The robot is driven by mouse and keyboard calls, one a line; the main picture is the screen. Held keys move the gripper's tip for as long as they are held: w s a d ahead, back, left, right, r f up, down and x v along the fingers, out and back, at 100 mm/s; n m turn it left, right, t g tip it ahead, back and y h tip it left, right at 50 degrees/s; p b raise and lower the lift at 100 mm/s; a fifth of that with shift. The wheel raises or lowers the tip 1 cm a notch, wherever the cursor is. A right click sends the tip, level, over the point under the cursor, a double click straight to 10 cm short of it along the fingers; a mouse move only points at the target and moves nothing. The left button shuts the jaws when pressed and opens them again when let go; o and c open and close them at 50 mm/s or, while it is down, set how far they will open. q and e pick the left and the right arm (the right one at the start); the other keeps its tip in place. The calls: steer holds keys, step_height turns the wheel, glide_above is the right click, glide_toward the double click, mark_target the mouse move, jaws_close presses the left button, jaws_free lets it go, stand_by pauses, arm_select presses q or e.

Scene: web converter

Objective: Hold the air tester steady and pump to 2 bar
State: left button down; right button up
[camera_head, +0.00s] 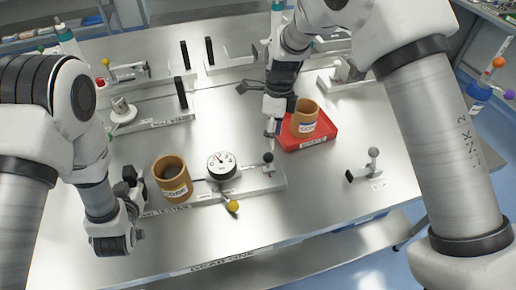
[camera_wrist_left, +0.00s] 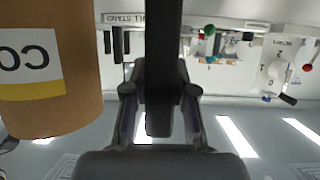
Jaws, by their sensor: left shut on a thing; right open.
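The air tester is a metal bar base (camera_head: 225,190) with a white round gauge (camera_head: 221,165), a yellow ball lever (camera_head: 232,206) and a pump with a dark knob (camera_head: 268,157) at its right end. A brown core (camera_head: 173,180) sits at its left end; it also shows in the left wrist view (camera_wrist_left: 50,100). My left gripper (camera_head: 137,188) is shut on a black upright grip (camera_wrist_left: 163,45) at the tester's left end. My right gripper (camera_head: 271,130) is open, pointing down just above the pump knob; any contact is unclear. The gauge reading is too small to tell.
A red tray (camera_head: 318,139) with another brown core (camera_head: 304,118) lies right of my right gripper. A small metal fixture with a grey knob (camera_head: 373,153) stands further right. Other fixtures with black posts (camera_head: 181,92) line the back. The table's front strip is clear.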

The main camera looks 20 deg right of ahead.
steer(key=r, duration=0.5)
steer(key=shift+w+d, duration=0.3)
steer(key=shift+d, duration=0.05)
stand_by(0.6)
